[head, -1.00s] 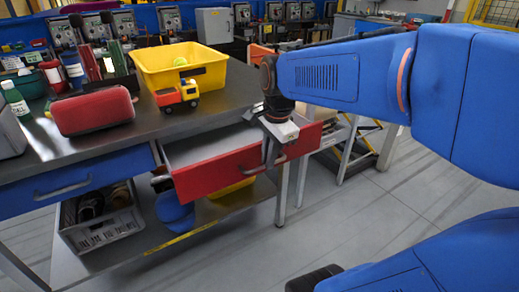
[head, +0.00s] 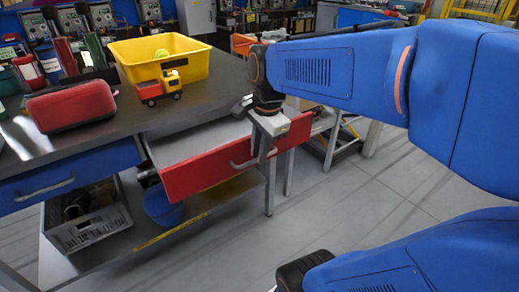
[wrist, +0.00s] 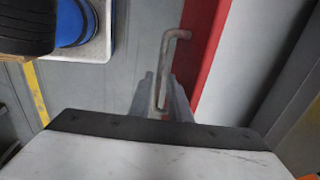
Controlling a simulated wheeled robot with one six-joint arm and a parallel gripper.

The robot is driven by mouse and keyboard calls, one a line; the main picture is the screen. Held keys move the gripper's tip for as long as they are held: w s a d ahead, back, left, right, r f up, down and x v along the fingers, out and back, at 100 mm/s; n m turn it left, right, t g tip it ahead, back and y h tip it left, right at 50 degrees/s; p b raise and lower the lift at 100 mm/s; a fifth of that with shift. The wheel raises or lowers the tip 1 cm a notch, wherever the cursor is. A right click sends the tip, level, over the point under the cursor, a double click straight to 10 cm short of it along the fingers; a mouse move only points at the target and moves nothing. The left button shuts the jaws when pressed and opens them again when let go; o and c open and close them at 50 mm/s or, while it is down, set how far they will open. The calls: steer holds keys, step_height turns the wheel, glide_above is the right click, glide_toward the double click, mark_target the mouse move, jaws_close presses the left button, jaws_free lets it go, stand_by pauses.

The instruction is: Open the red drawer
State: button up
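The red drawer (head: 210,174) stands well out from under the metal workbench, and its pale inside shows behind the red front. Its front panel also shows in the wrist view (wrist: 208,50), with the grey bar handle (wrist: 168,50) on it. My gripper (head: 264,156) points down at the right part of the handle. In the wrist view my gripper's fingers (wrist: 161,95) are closed around one end of the handle. The fingertips are partly hidden behind the gripper body in the wrist view.
On the bench (head: 205,100) are a yellow bin (head: 155,65), a toy truck (head: 157,90) and a red case (head: 70,106). A shut blue drawer (head: 70,177) is to the left. A grey crate (head: 88,230) sits on the lower shelf. The floor in front is clear.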

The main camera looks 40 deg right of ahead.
steer(key=shift+r, duration=0.15)
steer(key=s+r, duration=0.3)
steer(key=r, duration=1.3)
steer(key=shift+s+r, duration=0.15)
steer(key=shift+r, duration=0.25)
steer(key=s+a+f+n+t, duration=0.1)
steer(key=s+a+f+n, duration=0.1)
steer(key=f+n, duration=0.7)
steer(key=s+a+f+n+t, duration=0.1)
steer(key=s+a+f+n, duration=0.1)
steer(key=f+n, duration=0.6)
step_height(320, 180, down, 4)
steer(key=shift+s+a+r+n+t, duration=0.3)
steer(key=shift+a+n, duration=0.1)
steer(key=shift+a, duration=0.5)
